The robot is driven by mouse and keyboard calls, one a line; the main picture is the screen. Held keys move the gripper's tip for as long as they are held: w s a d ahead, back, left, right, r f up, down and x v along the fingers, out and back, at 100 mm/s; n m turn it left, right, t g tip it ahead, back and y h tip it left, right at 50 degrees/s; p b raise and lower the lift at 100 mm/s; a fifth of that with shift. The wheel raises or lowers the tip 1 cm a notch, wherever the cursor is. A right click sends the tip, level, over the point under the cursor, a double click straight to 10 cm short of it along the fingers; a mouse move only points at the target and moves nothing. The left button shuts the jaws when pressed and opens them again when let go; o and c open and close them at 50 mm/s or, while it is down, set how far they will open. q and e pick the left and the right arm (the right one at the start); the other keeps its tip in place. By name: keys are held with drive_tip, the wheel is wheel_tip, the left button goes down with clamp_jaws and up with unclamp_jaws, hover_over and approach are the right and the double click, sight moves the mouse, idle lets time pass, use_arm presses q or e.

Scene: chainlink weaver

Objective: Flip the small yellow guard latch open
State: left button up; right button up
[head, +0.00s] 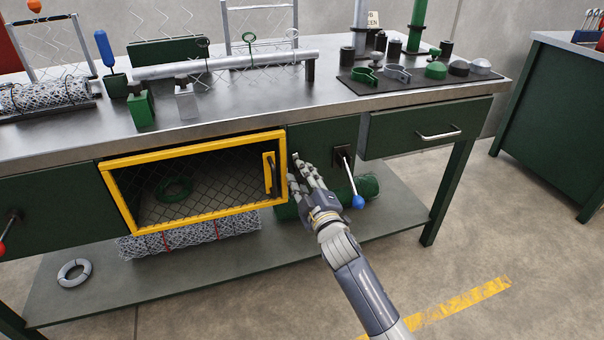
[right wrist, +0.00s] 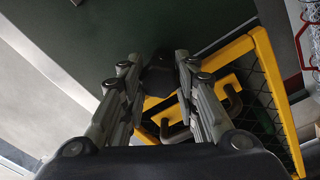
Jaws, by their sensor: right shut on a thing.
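The yellow-framed mesh guard (head: 190,150) is closed across an opening under the bench top. A small yellow plate (head: 269,174) with a dark handle is at its right end; yellow parts (right wrist: 178,112) and dark handles also show in the right wrist view. My right gripper (head: 304,164) is at the guard's right edge, in front of the green panel. In the right wrist view its fingers (right wrist: 158,72) are shut on a small dark piece (right wrist: 159,76). I cannot tell whether this piece belongs to the guard latch. My left gripper is out of view.
A drawer (head: 425,128) is farther right. Mesh rolls (head: 190,234) and a grey ring (head: 74,272) lie on the lower shelf (head: 150,285). The floor at right is mostly clear.

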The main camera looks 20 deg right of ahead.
drive_tip(key=shift+m+p, duration=0.45)
drive_tip(key=shift+m, duration=0.75)
drive_tip(key=o, duration=1.1)
drive_tip(key=shift+c, duration=0.2)
drive_tip(key=s, duration=1.2)
drive_tip(key=shift+d+f, duration=0.2)
drive_tip(key=shift+f, duration=0.2)
